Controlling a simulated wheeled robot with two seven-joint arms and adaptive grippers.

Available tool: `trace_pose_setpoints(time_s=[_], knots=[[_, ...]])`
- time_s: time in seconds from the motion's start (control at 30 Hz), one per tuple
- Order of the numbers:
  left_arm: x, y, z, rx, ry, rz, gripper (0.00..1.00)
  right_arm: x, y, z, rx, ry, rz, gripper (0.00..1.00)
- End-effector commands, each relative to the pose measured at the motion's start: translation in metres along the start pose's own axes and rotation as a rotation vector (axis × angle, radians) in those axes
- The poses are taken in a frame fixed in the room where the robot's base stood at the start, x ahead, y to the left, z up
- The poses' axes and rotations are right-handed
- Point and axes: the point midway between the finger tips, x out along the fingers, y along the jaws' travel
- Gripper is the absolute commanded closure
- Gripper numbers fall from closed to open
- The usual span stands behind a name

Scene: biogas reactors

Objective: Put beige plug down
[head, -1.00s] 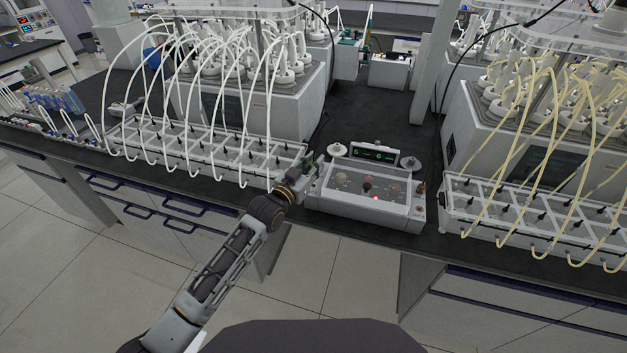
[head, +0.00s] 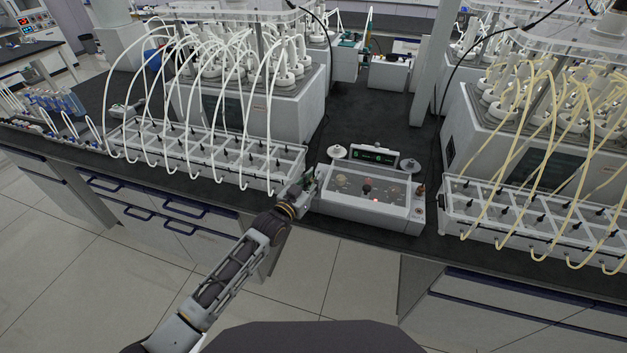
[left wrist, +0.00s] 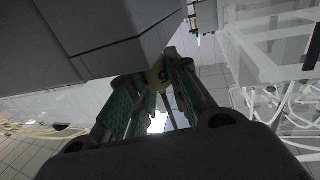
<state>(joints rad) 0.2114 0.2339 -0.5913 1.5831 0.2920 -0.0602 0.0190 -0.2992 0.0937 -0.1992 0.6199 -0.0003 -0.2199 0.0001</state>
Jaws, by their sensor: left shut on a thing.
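My left gripper (head: 309,181) is at the left end of the white device on the bench, close to its side. In the left wrist view the green-padded fingers (left wrist: 150,95) are shut on the beige plug (left wrist: 157,76), which has a dark mark on it. The plug shows between the fingertips, beside a large grey surface; I cannot tell whether it touches that surface. In the head view the plug is hidden or too small to make out. My right gripper is not in view.
The white device (head: 365,207) has a clear cover, round parts inside and a display (head: 373,156). A tube rack (head: 225,172) with white tubes stands left of my gripper. Another rack (head: 540,222) with yellow tubes stands right.

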Motion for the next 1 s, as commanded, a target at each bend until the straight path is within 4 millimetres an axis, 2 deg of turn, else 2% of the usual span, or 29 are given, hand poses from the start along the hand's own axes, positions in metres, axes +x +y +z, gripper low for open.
trace_pose_setpoints(time_s=[0.43,0.67,0.7,0.83,1.0], knots=[[0.0,0.0,0.006,0.0,0.001,0.0,0.98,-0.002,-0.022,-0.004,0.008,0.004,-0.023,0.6],[0.0,0.0,0.01,0.001,0.001,0.0,0.98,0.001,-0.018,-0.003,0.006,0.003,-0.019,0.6],[0.0,0.0,0.01,0.001,0.001,0.0,0.79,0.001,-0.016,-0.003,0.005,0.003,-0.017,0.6],[0.0,0.0,0.01,0.001,0.001,0.0,0.62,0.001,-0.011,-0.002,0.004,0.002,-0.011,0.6],[0.0,0.0,0.01,0.0,0.001,0.0,0.6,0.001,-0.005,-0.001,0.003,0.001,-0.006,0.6]])
